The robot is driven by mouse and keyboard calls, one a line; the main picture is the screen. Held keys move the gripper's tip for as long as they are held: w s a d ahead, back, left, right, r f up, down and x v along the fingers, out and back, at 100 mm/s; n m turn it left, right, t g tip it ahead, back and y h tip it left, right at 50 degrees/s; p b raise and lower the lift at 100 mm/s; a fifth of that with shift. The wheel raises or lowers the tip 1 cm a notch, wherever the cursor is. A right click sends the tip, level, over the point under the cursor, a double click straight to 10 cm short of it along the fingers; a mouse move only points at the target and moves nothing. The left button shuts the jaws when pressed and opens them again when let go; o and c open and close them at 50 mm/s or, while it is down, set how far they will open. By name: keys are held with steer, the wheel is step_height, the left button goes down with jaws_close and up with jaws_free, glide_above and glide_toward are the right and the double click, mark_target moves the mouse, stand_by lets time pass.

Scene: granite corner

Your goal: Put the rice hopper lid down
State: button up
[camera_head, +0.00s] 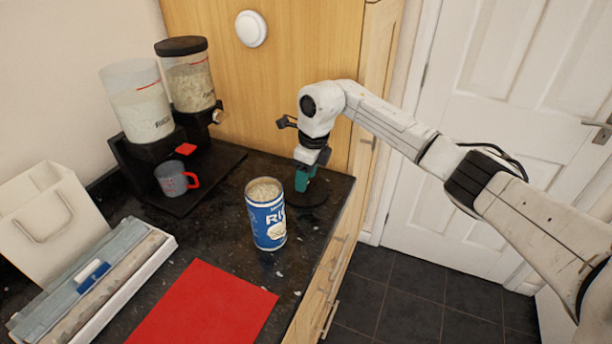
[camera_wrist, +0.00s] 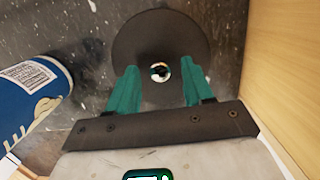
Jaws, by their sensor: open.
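The rice hopper lid is a dark round disc (camera_head: 316,198) lying flat on the counter near its right edge. It also shows in the wrist view (camera_wrist: 135,45), with a small shiny knob at its centre. My gripper (camera_head: 303,182) points down just over the lid. In the wrist view its green fingers (camera_wrist: 160,72) are spread apart, one on each side of the knob, with nothing visibly clamped. Two hoppers stand at the back left: the near one (camera_head: 138,103) has no dark lid on top, the far one (camera_head: 190,80) wears a dark lid.
An open blue rice can (camera_head: 268,222) stands left of the lid; it shows in the wrist view (camera_wrist: 30,100). A grey cup (camera_head: 172,180) with a red handle sits below the hoppers. A red mat (camera_head: 205,308) lies in front. A wooden panel (camera_head: 275,85) rises behind.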

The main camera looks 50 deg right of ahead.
mark_target(313, 189)
step_height(313, 189, up, 12)
steer(key=s+b, duration=0.1)
steer(key=shift+s+d+f, duration=0.15)
steer(key=shift+s+d, duration=0.2)
stand_by(0.4)
